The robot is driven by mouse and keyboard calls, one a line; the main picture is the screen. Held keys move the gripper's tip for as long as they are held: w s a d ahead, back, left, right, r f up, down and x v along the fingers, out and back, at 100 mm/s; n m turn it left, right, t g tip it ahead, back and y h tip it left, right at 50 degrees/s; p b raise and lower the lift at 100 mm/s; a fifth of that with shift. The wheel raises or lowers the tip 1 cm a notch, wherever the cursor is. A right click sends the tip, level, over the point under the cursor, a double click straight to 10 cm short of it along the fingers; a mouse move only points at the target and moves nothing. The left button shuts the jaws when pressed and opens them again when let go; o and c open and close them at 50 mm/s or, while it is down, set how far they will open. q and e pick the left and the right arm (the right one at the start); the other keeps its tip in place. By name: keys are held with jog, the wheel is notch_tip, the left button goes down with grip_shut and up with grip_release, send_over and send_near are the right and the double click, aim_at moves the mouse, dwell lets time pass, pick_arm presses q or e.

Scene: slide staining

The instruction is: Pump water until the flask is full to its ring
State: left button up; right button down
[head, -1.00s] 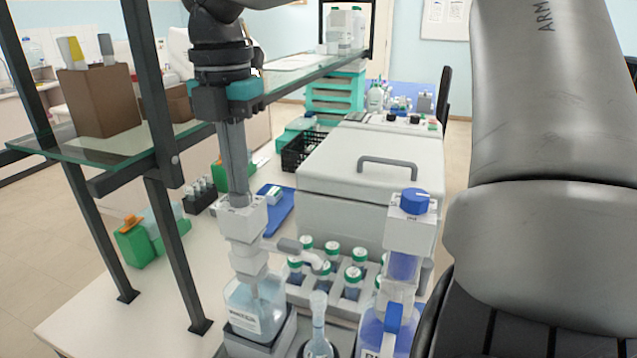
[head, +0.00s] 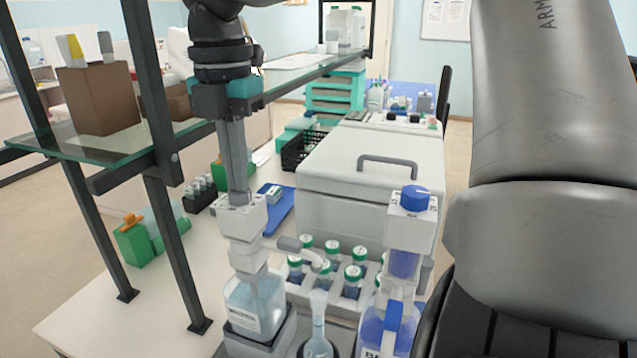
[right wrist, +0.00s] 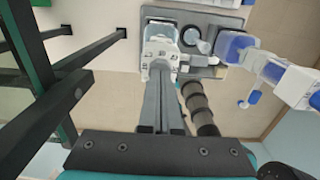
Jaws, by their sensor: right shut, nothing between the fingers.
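My right gripper (head: 237,196) points straight down with its grey fingers shut and empty. Its fingertips are at the top of the white pump head (head: 240,218), apparently touching it; the exact contact is hard to tell. The pump sits on a clear bottle (head: 255,308) with pale blue liquid and a white label. Its spout (head: 300,250) reaches right towards the flask (head: 318,325), a narrow-necked glass vessel at the bottom edge. The flask's ring and water level are too small to make out. The right wrist view shows the shut fingers (right wrist: 160,98) over the pump. My left gripper is out of view.
A rack of green-capped bottles (head: 330,272) stands behind the flask. A blue-capped dispenser bottle (head: 385,325) is close on its right. A large grey-white box (head: 350,190) stands behind. A glass shelf (head: 110,148) with dark posts is on the left.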

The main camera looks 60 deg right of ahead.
jog(key=shift+s, duration=0.1)
jog(key=shift+r+p, duration=2.15)
jog(key=shift+r, duration=0.7)
notch_tip(320, 180, up, 5)
jog(key=p, duration=0.4)
